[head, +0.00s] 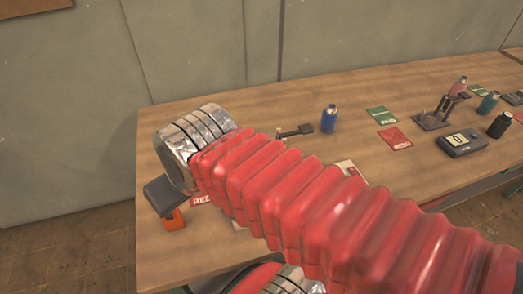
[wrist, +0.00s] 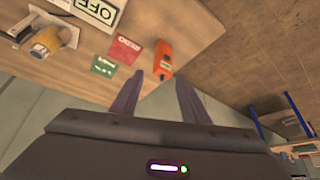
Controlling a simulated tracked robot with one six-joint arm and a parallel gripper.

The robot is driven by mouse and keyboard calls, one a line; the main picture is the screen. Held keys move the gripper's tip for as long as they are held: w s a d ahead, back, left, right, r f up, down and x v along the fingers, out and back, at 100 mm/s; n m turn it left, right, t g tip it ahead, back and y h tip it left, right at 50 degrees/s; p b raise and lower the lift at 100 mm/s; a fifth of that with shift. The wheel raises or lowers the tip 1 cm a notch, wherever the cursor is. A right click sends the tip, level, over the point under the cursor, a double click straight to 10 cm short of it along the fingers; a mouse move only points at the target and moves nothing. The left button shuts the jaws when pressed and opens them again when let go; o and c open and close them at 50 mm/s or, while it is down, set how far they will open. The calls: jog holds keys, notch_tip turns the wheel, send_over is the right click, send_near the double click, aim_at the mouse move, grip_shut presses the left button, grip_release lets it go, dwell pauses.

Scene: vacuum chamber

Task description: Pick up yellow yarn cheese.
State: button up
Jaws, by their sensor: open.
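A yellow cylinder (wrist: 46,41), which looks like the yellow yarn cheese, lies at the upper left of the wrist view, on or against a pale flat piece. It does not show clearly in the head view, where my red arm covers that part of the table. My gripper (wrist: 160,77) is open and empty in the wrist view. Its dark fingers point at the table edge, well to the right of the cylinder. In the head view my dark gripper body (head: 163,195) hangs over the left end of the table, its fingers not clearly visible.
An orange box (wrist: 163,60) stands near the table edge, just beyond my fingertips. A blue bottle-like piece (head: 329,118) and a metal stand (head: 433,117) stand farther right.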

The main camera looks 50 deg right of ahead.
jog(key=shift+o, duration=0.8)
jog(key=shift+w+d+m, duration=0.15)
jog(key=shift+d+m, duration=0.05)
jog(key=shift+m, duration=0.2)
jog(key=shift+o, duration=0.7)
jog(key=w+d+m, duration=0.4)
jog(key=d+m, duration=0.3)
jog(key=m, duration=0.3)
jog(key=shift+w+g, duration=0.2)
jog(key=shift+g, duration=0.2)
jog(key=m, duration=2.6)
send_near(265, 134)
jog(key=a, duration=0.2)
jog(key=shift+s+d+r+h, duration=0.1)
jog(key=shift+d+h, duration=0.15)
jog(key=shift+h, duration=0.05)
jog(key=shift+x, duration=4.35)
jog(key=shift+s, duration=0.1)
